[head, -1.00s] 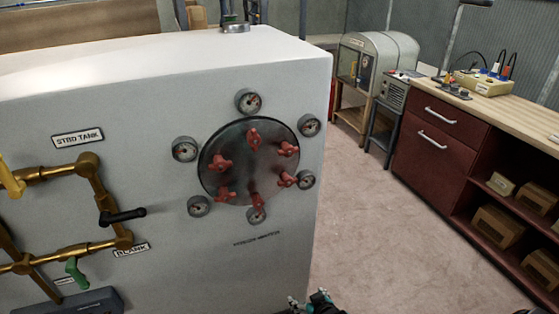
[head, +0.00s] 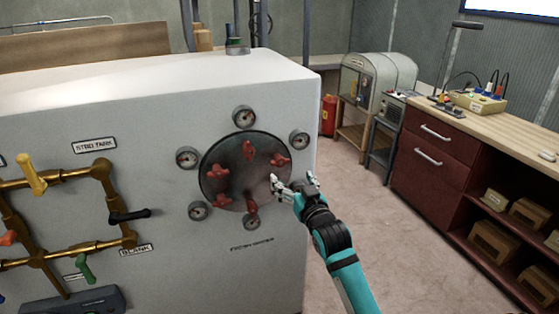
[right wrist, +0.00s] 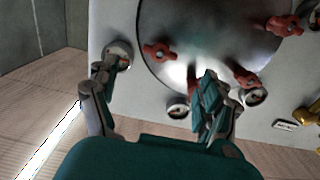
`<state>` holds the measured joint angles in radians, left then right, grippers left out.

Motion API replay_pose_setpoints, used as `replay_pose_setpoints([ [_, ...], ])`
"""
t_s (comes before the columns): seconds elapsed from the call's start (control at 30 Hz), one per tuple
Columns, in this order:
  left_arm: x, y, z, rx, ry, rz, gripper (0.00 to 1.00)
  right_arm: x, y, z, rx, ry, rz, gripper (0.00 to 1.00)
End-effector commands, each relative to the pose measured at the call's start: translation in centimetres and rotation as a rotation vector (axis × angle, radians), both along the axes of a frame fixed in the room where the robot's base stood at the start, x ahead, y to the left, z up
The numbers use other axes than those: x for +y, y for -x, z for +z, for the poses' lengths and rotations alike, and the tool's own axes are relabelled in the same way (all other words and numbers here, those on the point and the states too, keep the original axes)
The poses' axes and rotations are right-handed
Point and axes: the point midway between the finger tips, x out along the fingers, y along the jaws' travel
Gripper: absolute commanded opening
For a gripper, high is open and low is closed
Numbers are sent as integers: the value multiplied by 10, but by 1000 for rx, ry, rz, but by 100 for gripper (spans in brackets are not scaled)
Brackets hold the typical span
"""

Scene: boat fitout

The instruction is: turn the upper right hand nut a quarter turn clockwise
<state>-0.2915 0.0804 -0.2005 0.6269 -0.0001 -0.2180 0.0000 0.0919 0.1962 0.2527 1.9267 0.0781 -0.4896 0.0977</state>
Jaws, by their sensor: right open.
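Red wing nuts stand in a ring on a round dark metal hatch (head: 232,185) on the white tank's face. The upper right hand nut (head: 279,160) is just above my right gripper (head: 292,181) in the head view. That gripper is open, at the hatch's right edge, with nothing visible between its fingers. The lower right nut is hidden behind it in the head view. The right wrist view seems upside down; there the open fingers (right wrist: 156,90) are in front of the hatch, and one finger partly hides a red nut. Contact cannot be told. My left gripper is out of view.
Gauges, such as the upper right one (head: 299,140), ring the hatch close to the nuts. Brass pipes with coloured handles, one yellow (head: 32,174), are on the tank's left. A red cabinet with a wooden worktop (head: 505,112) stands right, with open floor (head: 400,235) between.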

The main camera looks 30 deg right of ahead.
Motion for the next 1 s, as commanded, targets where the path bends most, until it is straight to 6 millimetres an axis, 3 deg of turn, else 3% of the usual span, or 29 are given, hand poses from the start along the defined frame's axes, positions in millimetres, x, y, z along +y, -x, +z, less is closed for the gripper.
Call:
replay_pose_setpoints([
  [0.2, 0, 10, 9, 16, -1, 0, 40, -11, -47, 2, 1, 1, 0, 81],
  [0.5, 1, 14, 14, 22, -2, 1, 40, -22, -91, 0, 2, 0, 0, 81],
  [0.7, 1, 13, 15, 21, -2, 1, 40, -25, -102, 0, 1, 1, 0, 81],
  [1.0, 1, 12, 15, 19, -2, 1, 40, -25, -103, -1, 1, 1, 0, 79],
])
